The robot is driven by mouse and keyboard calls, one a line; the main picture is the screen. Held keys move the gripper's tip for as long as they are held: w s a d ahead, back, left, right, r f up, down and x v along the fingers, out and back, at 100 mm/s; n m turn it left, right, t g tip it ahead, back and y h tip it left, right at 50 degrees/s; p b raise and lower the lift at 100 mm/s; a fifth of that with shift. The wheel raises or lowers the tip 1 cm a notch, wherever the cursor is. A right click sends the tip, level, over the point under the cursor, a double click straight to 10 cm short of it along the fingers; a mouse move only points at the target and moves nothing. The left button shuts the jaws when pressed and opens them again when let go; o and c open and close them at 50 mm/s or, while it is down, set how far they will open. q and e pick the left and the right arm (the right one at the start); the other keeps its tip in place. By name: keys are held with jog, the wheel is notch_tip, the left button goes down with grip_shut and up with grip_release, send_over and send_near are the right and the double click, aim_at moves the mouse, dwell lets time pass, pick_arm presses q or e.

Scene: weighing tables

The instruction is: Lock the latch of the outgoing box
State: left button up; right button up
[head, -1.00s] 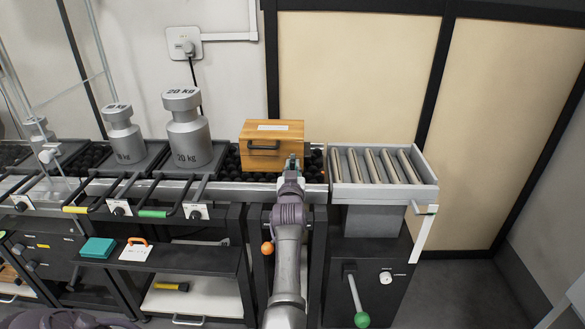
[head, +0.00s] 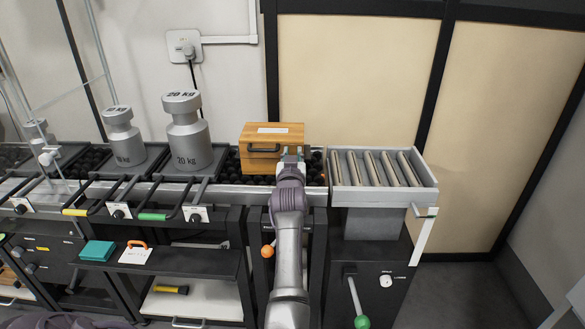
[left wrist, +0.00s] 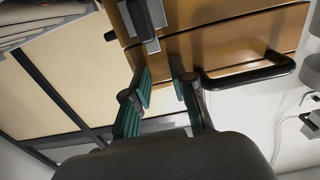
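The wooden box (head: 262,140) sits on the black ball bed at the back, with a pale label on top and a dark handle (head: 263,149) on its front. In the left wrist view the box (left wrist: 225,40) fills the top, with the handle (left wrist: 250,76) to the right. A grey metal latch (left wrist: 144,27) shows on the box at the top of that view. My left gripper (head: 291,157) is at the box's front right side. In the wrist view its green-padded fingers (left wrist: 163,88) are apart with nothing between them, just below the latch. My right gripper is not in view.
A large 20 kg weight (head: 187,135) and a smaller weight (head: 123,138) stand left of the box. A grey roller tray (head: 432,190) is to the right. Black rails with coloured grips (head: 152,217) run along the front left. A green-knobbed lever (head: 355,300) is below the roller tray.

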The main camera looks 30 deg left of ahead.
aim_at(293, 141)
pick_arm(q)
jog(key=shift+r, duration=2.25)
